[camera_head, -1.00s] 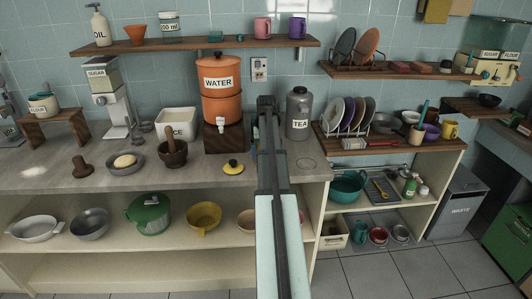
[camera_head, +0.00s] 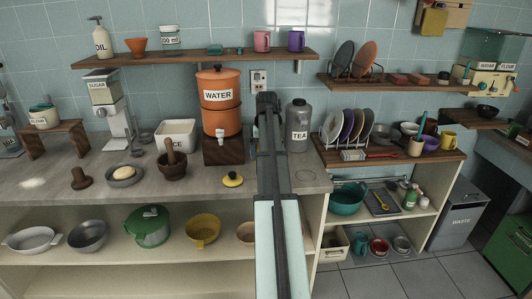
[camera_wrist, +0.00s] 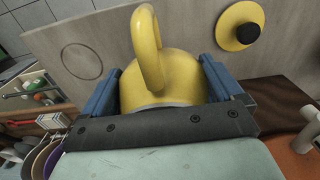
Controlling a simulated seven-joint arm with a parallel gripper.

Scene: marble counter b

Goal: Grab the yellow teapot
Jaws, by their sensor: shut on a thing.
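The yellow teapot (camera_wrist: 185,78) fills the middle of the wrist view, with its looped handle (camera_wrist: 149,40) towards the top. My gripper (camera_wrist: 160,88) is shut on it, one blue finger against each side of its body. In the head view my arm hides both the teapot and the fingers. A yellow lid with a black knob (camera_head: 232,180) lies on the counter left of my arm. It also shows at the upper right of the wrist view (camera_wrist: 232,22), apart from the teapot.
The orange water dispenser (camera_head: 222,118) stands on a wooden block behind the lid. A grey tea canister (camera_head: 298,134) stands just right of my arm. A dish rack with plates (camera_head: 352,130) is further right. The counter (camera_head: 305,182) near the ring mark is bare.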

